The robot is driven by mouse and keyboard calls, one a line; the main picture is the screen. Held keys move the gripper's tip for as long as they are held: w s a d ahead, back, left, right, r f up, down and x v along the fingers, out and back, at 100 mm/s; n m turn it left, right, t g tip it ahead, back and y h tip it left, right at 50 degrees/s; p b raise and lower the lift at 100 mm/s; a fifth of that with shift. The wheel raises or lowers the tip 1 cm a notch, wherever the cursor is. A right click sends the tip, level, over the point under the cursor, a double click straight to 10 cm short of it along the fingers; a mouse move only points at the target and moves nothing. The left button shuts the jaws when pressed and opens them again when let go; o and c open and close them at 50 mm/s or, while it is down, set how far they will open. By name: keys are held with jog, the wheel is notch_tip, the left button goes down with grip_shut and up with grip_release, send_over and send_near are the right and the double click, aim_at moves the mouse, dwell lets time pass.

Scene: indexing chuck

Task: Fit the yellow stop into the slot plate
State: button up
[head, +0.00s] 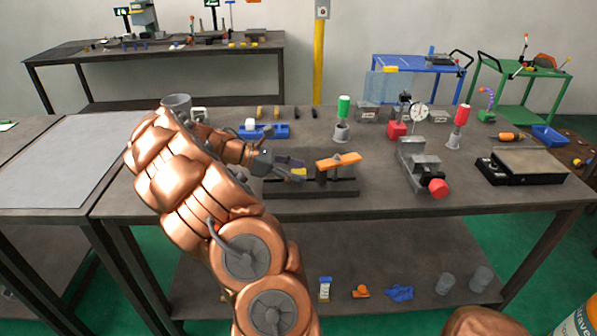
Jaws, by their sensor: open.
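My copper arm reaches over the workbench, and my gripper (293,168) is at the left part of a dark fixture with a flat base. A small yellow piece (298,173), possibly the yellow stop, shows at the fingertips; I cannot tell whether it is between them or just beside them. The dark fixture base (325,188), perhaps the slot plate, lies just below and right of the gripper. An orange lever (339,161) sits on a dark post on the base, right of the fingertips. The slot itself is too small to make out, and my gripper hides part of the base.
A blue tray (272,131) stands behind my gripper, and a green-handled tool (343,115) stands behind the fixture. A grey vise (418,165) with a red knob is to the right, then a black-edged plate (530,162). The bench front between fixture and vise is clear.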

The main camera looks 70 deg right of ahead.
jog(key=v, duration=1)
jog(key=shift+f, duration=0.15)
jog(key=shift+v, duration=0.8)
